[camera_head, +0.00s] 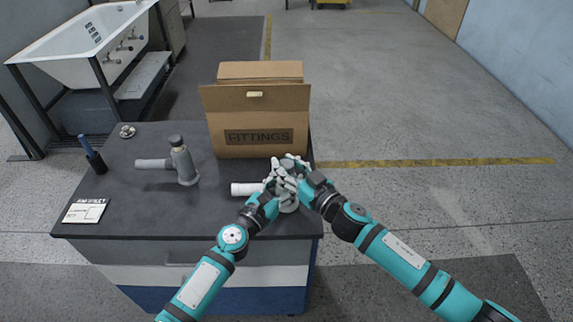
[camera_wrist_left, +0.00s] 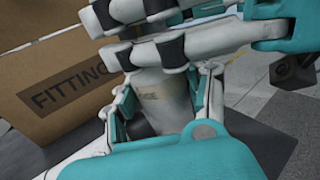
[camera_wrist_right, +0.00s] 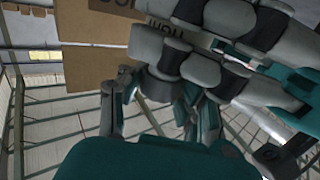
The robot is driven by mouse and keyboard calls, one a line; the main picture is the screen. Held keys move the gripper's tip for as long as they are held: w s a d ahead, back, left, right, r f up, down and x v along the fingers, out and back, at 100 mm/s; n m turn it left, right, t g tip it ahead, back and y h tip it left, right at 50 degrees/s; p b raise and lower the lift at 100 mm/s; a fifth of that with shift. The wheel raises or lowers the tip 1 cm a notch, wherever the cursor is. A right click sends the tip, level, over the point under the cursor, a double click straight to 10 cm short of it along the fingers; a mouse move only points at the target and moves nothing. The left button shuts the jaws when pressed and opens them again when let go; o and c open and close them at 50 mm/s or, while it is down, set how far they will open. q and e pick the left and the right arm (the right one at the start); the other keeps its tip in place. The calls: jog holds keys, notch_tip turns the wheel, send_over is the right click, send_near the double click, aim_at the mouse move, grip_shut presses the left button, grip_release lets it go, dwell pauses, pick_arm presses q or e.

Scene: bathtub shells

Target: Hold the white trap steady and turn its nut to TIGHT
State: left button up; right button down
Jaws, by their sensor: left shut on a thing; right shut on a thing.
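The white trap (camera_head: 245,189) stands near the front right of the dark worktop, its side pipe pointing left. My left gripper (camera_head: 278,189) is shut on its body, which shows between the fingers in the left wrist view (camera_wrist_left: 165,98) with partly hidden lettering. My right gripper (camera_head: 291,169) is just above, shut at the trap's top. In the right wrist view a dark grey nut (camera_wrist_right: 155,85) shows between its fingers, and part of some lettering shows behind. The fingers of both hands crowd together and hide most of the trap and nut, so the nut's mark cannot be read.
A FITTINGS carton (camera_head: 255,115) stands close behind the hands. A grey trap (camera_head: 183,162) stands to the left.

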jog(key=n+g+y, duration=0.5)
jog(key=g, duration=0.1)
jog(key=shift+w+d+g+y, duration=0.1)
jog(key=shift+g+y, duration=0.2)
jog(key=shift+g, duration=0.1)
jog(key=n+g, duration=0.2)
jog(key=g, duration=0.1)
jog(key=n+g+y, duration=0.1)
jog(key=n+g, duration=0.1)
jog(key=shift+g+y, duration=0.3)
jog(key=shift+g, duration=0.1)
jog(key=shift+f+n+g, duration=0.1)
jog(key=shift+n+g, duration=0.4)
jog(key=shift+g, duration=0.1)
jog(key=shift+d+n+g, duration=0.1)
jog(key=shift+n+g, duration=0.4)
jog(key=shift+g, duration=0.3)
jog(key=c, duration=1.2)
grip_release()
jog(key=o, duration=0.3)
jog(key=shift+o, duration=0.2)
jog(key=d, duration=0.7)
jog(key=shift+w+d, duration=0.15)
